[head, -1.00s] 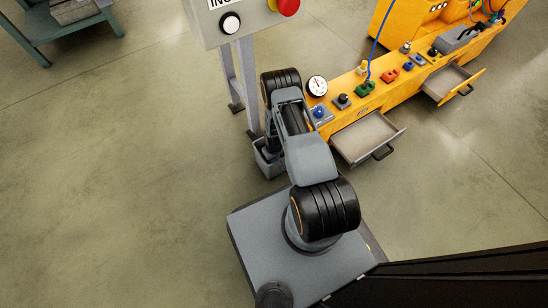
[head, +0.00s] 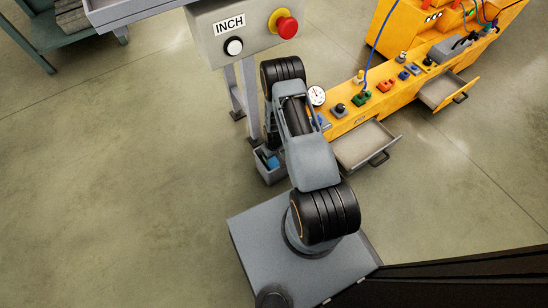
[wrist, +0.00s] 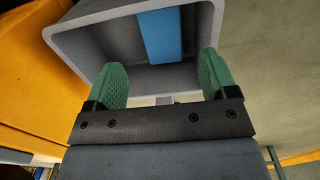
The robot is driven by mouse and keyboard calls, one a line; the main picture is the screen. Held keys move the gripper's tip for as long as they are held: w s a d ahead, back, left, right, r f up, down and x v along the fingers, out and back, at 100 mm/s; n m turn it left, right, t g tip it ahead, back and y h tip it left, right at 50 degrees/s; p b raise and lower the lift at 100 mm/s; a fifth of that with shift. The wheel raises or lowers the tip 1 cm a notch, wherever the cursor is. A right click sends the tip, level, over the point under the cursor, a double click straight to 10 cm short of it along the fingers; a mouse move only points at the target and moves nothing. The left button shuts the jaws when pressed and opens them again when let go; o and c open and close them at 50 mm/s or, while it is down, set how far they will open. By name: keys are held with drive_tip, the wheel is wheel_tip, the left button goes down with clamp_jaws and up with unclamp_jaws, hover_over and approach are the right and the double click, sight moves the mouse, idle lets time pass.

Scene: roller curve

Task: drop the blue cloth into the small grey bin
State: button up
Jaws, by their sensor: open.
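The small grey bin (head: 268,176) stands on the floor beside the grey post, below the end of my arm in the head view. The blue cloth (head: 273,162) shows inside it. In the wrist view the bin (wrist: 75,45) opens toward my gripper, and the cloth (wrist: 160,38) lies inside as a flat blue strip against its inner wall. My gripper (wrist: 160,64) is open, its two green-padded fingers wide apart at the bin's mouth. Nothing is between the fingers, and the cloth is beyond their tips. In the head view my arm hides most of the gripper.
A control box (head: 240,35) with a red button stands on the post above the bin. A yellow bench (head: 345,122) with an open drawer (head: 366,145) is to the right. The floor to the left (head: 120,170) is clear.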

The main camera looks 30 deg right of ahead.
drive_tip(key=shift+r+p, duration=0.3)
drive_tip(key=shift+r, duration=1)
